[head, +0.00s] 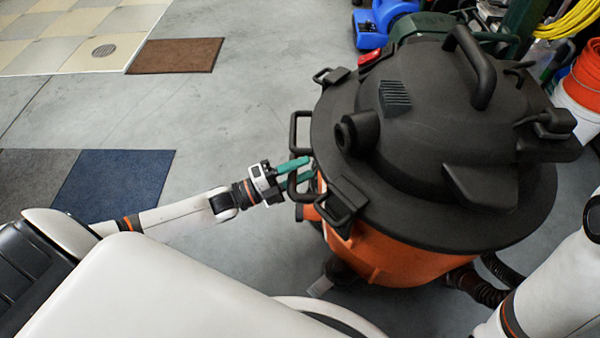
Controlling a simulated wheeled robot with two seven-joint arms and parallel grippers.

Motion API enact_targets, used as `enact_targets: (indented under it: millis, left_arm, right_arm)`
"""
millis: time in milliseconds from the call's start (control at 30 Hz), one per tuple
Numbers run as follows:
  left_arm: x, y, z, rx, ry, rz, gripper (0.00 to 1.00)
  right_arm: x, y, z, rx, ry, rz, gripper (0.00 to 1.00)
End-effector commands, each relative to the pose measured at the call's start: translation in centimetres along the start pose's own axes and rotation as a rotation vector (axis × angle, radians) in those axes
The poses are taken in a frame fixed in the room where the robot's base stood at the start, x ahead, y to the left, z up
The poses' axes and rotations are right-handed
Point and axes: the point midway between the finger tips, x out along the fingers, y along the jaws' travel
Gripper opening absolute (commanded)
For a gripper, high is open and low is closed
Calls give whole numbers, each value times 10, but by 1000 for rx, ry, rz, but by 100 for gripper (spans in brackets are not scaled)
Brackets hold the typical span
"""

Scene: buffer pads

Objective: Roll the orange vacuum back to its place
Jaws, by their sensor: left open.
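The orange vacuum (385,255) stands upright close in front of me, with a wide black lid and motor head (430,95). A black handle (298,185) sticks out on its left side. My left gripper (298,170) is open, its green fingers at that side handle; I cannot tell whether they touch it. My right arm (550,285) comes in at the lower right, and its gripper is out of view or hidden behind the vacuum. A black hose (478,288) shows low at the vacuum's right.
Behind the vacuum are a blue machine (375,28), a coiled yellow hose (572,18) and an orange and white bucket (582,85). Flat mats lie on the left: brown (175,55), blue (115,185) and grey (35,175). A floor drain (104,50) is set in the tiles. Grey floor at left-centre is clear.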

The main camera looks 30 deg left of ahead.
Motion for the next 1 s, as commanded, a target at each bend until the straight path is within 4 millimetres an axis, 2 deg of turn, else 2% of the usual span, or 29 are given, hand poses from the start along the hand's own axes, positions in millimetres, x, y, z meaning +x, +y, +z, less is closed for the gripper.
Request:
enact_targets:
  millis: [300, 500, 567, 833, 1000]
  left_arm:
    - [2, 1, 0, 0, 0, 1, 40]
    - [2, 1, 0, 0, 0, 1, 7]
    - [2, 0, 0, 0, 0, 0, 0]
    - [4, 0, 1, 0, 0, 1, 0]
    - [17, -2, 6, -1, 0, 3, 0]
  right_arm:
    - [1, 0, 1, 0, -3, 1, 57]
    - [1, 0, 1, 0, -3, 1, 57]
    - [1, 0, 1, 0, -3, 1, 57]
    - [1, 0, 0, 0, -3, 1, 57]
    - [3, 0, 0, 0, -5, 1, 57]
